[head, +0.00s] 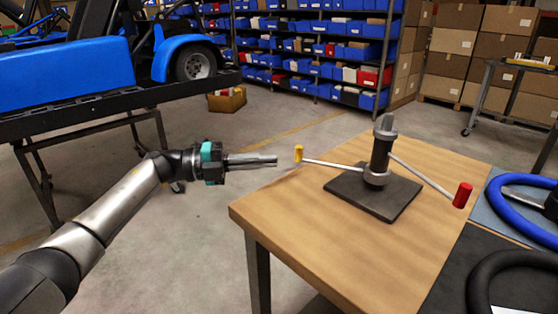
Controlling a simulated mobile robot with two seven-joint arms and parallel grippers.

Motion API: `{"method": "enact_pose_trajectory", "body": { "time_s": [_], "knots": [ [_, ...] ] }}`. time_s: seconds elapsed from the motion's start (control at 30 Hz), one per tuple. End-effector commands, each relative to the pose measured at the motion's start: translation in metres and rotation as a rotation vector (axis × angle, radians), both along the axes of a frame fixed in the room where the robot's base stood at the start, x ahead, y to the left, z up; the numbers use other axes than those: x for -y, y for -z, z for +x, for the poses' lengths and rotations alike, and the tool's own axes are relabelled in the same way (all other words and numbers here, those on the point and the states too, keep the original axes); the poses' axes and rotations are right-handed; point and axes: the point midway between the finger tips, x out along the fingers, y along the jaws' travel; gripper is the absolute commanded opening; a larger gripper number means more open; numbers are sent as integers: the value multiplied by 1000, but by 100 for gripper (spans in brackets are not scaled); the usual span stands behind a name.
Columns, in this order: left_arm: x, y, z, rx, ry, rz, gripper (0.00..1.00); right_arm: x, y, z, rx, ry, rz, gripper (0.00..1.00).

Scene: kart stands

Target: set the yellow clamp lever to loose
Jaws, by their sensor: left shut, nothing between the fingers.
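The yellow clamp lever (298,153) is a thin rod with a yellow knob, reaching left from a dark clamp post (381,155). The post stands on a black square plate (373,193) on the wooden table. A second lever with a red knob (462,195) reaches to the right and slopes down. My left gripper (275,160) comes in from the left, shut and empty. Its tips point at the yellow knob, with a small gap showing between them in the head view. My right gripper is not in view.
The wooden table (290,219) has bare room in front of the plate. A blue ring (515,228) and a black ring (480,285) lie at the right. A blue kart on a dark stand (90,112) is at the left. Blue-bin shelves (318,62) stand behind.

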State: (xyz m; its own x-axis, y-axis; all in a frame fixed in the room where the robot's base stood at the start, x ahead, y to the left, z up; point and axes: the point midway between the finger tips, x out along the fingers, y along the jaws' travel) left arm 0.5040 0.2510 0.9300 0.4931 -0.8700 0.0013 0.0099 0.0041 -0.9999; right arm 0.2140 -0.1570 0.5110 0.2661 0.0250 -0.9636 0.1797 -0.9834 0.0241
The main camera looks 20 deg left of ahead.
Motion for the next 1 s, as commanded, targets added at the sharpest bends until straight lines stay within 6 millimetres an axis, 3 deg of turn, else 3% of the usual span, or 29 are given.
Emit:
{"method": "enact_pose_trajectory", "body": {
  "time_s": [0.2,0.37,1.0],
  "knots": [
    [-46,1,-15,-4,0,0,0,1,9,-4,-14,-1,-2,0],
    [-62,1,-21,-3,3,-1,0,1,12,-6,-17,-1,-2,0],
    [-67,2,-23,-2,7,-1,0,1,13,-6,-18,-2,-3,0]
  ]
}}
